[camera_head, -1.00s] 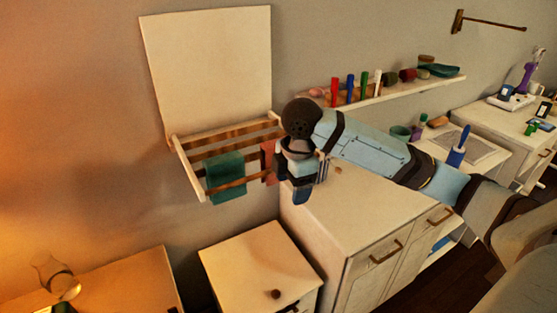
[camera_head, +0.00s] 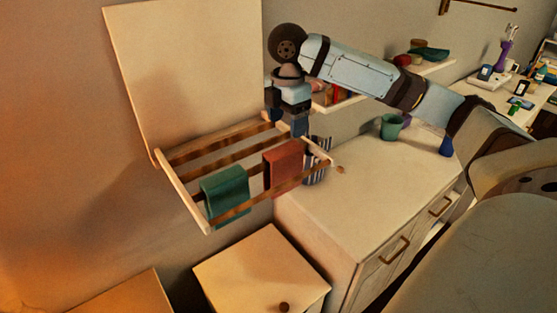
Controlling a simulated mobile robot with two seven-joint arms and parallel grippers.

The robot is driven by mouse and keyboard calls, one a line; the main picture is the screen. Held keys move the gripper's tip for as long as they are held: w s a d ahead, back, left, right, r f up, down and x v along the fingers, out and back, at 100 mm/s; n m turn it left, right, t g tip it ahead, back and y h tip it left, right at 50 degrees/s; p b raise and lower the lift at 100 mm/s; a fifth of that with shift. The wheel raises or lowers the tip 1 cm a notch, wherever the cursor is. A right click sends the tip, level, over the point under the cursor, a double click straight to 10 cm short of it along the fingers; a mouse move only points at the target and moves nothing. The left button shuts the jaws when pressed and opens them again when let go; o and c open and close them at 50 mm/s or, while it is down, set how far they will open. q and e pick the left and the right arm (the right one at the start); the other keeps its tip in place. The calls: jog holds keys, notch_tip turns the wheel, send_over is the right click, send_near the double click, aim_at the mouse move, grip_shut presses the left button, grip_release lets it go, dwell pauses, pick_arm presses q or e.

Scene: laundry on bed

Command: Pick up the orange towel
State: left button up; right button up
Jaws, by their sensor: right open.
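The orange towel (camera_head: 283,166), reddish in this light, hangs folded over a bar of the wooden wall rack (camera_head: 181,193). A green towel (camera_head: 225,192) hangs to its left on the same rack. My right gripper (camera_head: 287,123) is open and empty, fingers pointing down. In the picture it is just above the orange towel, near the rack's back right part. I cannot tell its exact distance from the towel. My left gripper is not in view.
A black-and-white striped item (camera_head: 319,165) is at the rack's right end. A white cabinet (camera_head: 365,210) with a green cup (camera_head: 391,126) stands to the right. A wall shelf (camera_head: 437,68) is behind my arm. A smaller cabinet (camera_head: 258,268) stands below the rack.

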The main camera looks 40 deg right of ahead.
aim_at(284, 149)
notch_tip(284, 149, down, 5)
jog(key=shift+s+r, duration=0.15)
jog(key=shift+w+a+f, duration=0.15)
jog(key=shift+f, duration=1.35)
jog(key=shift+w+a+f, duration=0.1)
jog(key=shift+w+f, duration=0.05)
jog(key=shift+f, duration=1.35)
jog(key=shift+c, duration=0.4)
jog(key=c, duration=0.9)
